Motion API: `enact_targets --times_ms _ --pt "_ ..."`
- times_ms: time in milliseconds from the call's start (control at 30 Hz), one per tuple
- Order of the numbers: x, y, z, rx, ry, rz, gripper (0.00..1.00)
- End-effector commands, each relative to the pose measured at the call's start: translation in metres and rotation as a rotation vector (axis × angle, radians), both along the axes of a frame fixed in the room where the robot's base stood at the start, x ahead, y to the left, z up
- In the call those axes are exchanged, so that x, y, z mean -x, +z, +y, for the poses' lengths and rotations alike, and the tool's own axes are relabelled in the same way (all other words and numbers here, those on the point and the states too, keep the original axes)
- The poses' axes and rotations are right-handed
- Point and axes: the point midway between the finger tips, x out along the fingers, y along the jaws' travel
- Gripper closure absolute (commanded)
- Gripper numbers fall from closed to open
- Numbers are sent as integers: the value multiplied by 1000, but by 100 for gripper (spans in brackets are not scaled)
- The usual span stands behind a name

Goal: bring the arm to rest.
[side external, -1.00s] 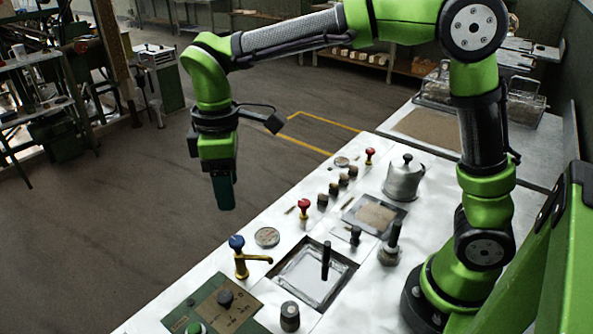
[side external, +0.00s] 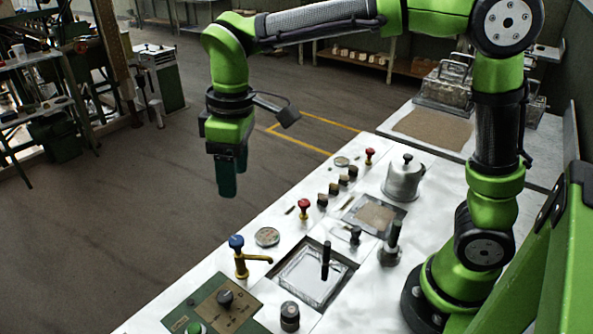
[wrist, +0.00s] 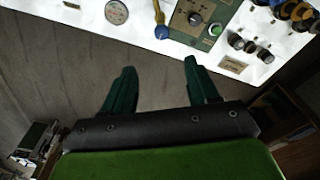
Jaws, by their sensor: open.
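My gripper (side external: 230,178) hangs pointing down in the side external view, in the air near the bench's far left edge. In the wrist view its two dark green fingers (wrist: 158,82) stand apart with nothing between them. Beyond the fingertips the wrist view shows bare floor and, farther up, the edge of the bench. My gripper touches nothing that I can see.
The white bench (side external: 290,235) carries a blue-knobbed brass tap (side external: 240,258), a square basin (side external: 305,277) with a dark upright handle, red knobs (side external: 304,206), a metal pot (side external: 403,180) and a green control panel (side external: 215,308). Open floor (side external: 110,215) lies left of the bench.

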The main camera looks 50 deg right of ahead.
Motion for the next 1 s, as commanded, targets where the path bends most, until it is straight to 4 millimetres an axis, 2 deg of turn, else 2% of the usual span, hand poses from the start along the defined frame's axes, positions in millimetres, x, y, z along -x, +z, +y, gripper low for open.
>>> enact_targets --times_ms 33,300,500,700,1000 --pt "10 1 -13 -24 -77 -31 41" --pt "69 1 -78 -219 -531 -210 41" --pt "111 -5 -114 -368 -785 -333 41" --pt "130 -2 -129 -424 -853 -400 41" --pt "130 4 -132 -430 -858 -422 41"
